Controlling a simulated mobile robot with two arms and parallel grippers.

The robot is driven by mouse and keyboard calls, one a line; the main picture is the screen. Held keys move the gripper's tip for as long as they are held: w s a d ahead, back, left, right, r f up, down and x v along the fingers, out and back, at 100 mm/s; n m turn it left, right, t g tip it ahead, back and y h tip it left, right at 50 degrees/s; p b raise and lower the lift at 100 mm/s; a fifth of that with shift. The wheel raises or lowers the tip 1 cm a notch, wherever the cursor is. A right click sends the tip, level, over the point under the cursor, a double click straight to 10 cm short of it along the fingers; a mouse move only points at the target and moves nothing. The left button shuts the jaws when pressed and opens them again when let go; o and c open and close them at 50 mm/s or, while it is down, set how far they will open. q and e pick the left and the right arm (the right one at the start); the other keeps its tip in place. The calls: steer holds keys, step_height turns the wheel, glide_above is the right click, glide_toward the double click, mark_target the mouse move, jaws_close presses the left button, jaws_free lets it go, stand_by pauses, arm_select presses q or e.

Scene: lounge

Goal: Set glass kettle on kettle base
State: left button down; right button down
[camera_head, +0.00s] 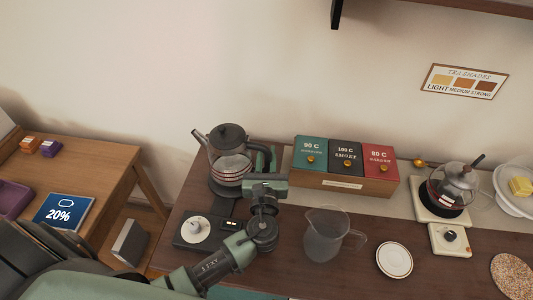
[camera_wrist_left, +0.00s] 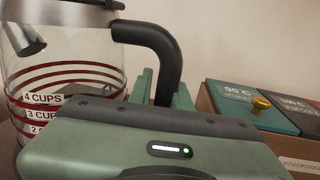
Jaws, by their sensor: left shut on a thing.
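The glass kettle (camera_head: 230,160), with a dark lid, spout and red measuring bands, is upright at the back left of the dark wooden counter. It also shows in the left wrist view (camera_wrist_left: 65,75). My left gripper (camera_head: 268,178) is shut on its black handle (camera_wrist_left: 160,50), on the kettle's right side. The dark kettle base (camera_head: 212,236), with a pale dial, lies under and in front of the kettle. The kettle's bottom is over the back part of the base; whether they touch cannot be told. My right gripper is not in view.
A clear jug (camera_head: 324,238) stands right of my left arm, with a small white plate (camera_head: 394,260) beyond it. A second pot (camera_head: 455,183) sits on a pale warmer at right. A side table (camera_head: 85,165) stands left.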

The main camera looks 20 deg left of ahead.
mark_target(266, 168)
arm_select(q)
steer(key=shift+f+b, duration=0.45)
stand_by(0.6)
steer(key=c, duration=1.6)
jaws_free()
steer(key=shift+f, duration=0.15)
steer(key=shift+p+v, duration=0.3)
steer(key=shift+v, duration=1.2)
steer(key=shift+p+v, duration=0.45)
steer(key=shift+v, duration=3.65)
